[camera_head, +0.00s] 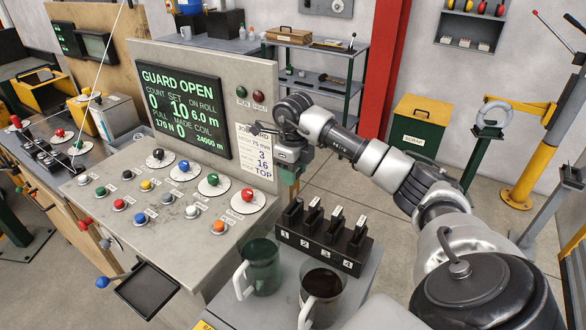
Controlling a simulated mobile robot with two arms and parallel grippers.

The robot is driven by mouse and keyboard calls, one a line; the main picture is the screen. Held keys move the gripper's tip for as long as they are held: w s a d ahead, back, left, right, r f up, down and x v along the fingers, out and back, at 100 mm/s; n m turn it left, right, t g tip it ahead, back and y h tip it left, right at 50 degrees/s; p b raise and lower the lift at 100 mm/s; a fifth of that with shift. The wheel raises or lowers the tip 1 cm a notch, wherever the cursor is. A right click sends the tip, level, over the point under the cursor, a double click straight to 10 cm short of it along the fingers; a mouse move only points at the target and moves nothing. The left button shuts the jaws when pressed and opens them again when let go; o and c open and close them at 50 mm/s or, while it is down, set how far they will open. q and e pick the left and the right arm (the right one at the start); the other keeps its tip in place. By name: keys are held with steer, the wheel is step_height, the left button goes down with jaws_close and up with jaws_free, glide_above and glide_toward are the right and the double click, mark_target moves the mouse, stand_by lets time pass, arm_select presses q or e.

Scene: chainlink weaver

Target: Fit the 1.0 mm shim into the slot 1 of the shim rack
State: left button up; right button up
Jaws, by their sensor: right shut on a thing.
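The dark shim rack (318,248) stands on a grey surface right of the control panel, with slots marked 1 to 4 from left to right. Black upright pieces with pale tops show at slots 2, 3 and 4. A dark piece also shows at slot 1. My right gripper (289,177) points down just above slot 1, at the rack's left end. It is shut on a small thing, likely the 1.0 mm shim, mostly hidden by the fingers. I cannot tell whether its lower end is inside slot 1. My left gripper is not in view.
A green mug (262,268) and a dark mug (321,285) stand close in front of the rack. The button panel (165,205) and its screen (183,105) are at the left. A green scrap bin (418,130) stands on the floor behind my right arm.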

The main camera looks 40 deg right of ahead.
mark_target(292, 192)
step_height(292, 192, down, 3)
steer(key=shift+f+b, duration=0.1)
steer(key=shift+b, duration=0.8)
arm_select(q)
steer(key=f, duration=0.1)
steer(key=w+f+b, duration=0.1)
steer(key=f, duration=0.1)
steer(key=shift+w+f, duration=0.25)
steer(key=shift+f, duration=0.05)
arm_select(e)
step_height(292, 192, down, 2)
steer(key=shift+f, duration=0.1)
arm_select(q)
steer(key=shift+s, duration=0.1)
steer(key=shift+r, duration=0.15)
arm_select(e)
steer(key=shift+w+r, duration=0.15)
steer(key=shift+r, duration=0.05)
arm_select(q)
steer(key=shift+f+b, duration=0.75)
steer(key=shift+b, duration=0.05)
arm_select(e)
steer(key=shift+f, duration=1.1)
steer(key=o, duration=1.1)
steer(key=shift+a, duration=0.1)
